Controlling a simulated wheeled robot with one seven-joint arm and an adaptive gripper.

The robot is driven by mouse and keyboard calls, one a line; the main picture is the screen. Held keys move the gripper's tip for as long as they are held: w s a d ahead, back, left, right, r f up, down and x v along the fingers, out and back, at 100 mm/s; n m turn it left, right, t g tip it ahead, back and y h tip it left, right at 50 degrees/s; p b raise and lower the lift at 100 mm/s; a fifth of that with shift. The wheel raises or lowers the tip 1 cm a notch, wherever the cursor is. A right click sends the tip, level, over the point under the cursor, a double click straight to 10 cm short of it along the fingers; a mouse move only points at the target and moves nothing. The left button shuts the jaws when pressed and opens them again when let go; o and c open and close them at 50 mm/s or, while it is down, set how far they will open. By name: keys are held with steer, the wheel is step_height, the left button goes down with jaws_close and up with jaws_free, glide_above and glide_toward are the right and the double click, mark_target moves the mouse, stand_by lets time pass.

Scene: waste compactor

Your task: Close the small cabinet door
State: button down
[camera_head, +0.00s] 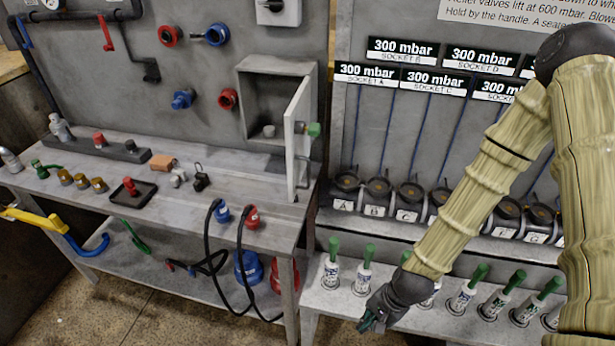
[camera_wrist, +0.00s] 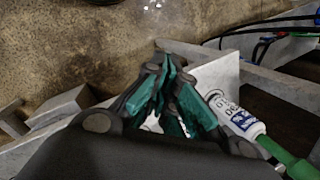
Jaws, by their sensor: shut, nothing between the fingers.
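The small grey cabinet (camera_head: 277,70) is fixed to the back panel above the left workbench. Its light grey door (camera_head: 299,138) stands open, swung out toward me from the cabinet's right side. A green knob (camera_head: 314,130) and a handle sit on the door's right-hand face. A small pale cup-like thing sits inside the cabinet. My gripper (camera_head: 368,322) is low and right of the door, well apart from it, in front of the lower bench with bottles. In the wrist view my gripper's teal fingertips (camera_wrist: 172,68) are together and hold nothing. The cabinet is not in the wrist view.
The workbench (camera_head: 225,205) carries valves, fittings and a black tray. Black hoses with blue and red plugs (camera_head: 252,217) hang over its front edge. Green-capped bottles (camera_head: 331,265) line the lower right bench, close to my gripper. Labelled sockets (camera_head: 378,190) stand behind them.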

steer(key=w+a+r+m+t+y+b, duration=0.1)
steer(key=w+a+r+m+y, duration=0.2)
steer(key=w+r, duration=0.75)
steer(key=w+a+r+m+t+y+b, duration=0.1)
steer(key=w+r+m+y, duration=0.35)
steer(key=r, duration=0.85)
steer(key=w+d+r+m, duration=0.1)
steer(key=w+r+m, duration=0.3)
steer(key=r, duration=0.8)
steer(key=p, duration=0.2)
glide_toward(293, 180)
steer(key=shift+f, duration=1.4)
steer(key=shift+n+y, duration=0.35)
steer(key=shift+w+a+f+p, duration=0.15)
steer(key=shift+a+p, duration=0.15)
steer(key=shift+a, duration=0.45)
steer(key=shift+w+a+p, duration=0.15)
steer(key=shift+a+p, duration=0.15)
steer(key=shift+a, duration=0.4)
steer(key=shift+w+a+f+p, duration=0.15)
steer(key=shift+a+p, duration=0.15)
steer(key=shift+a, duration=0.45)
steer(key=shift+a, duration=0.15)
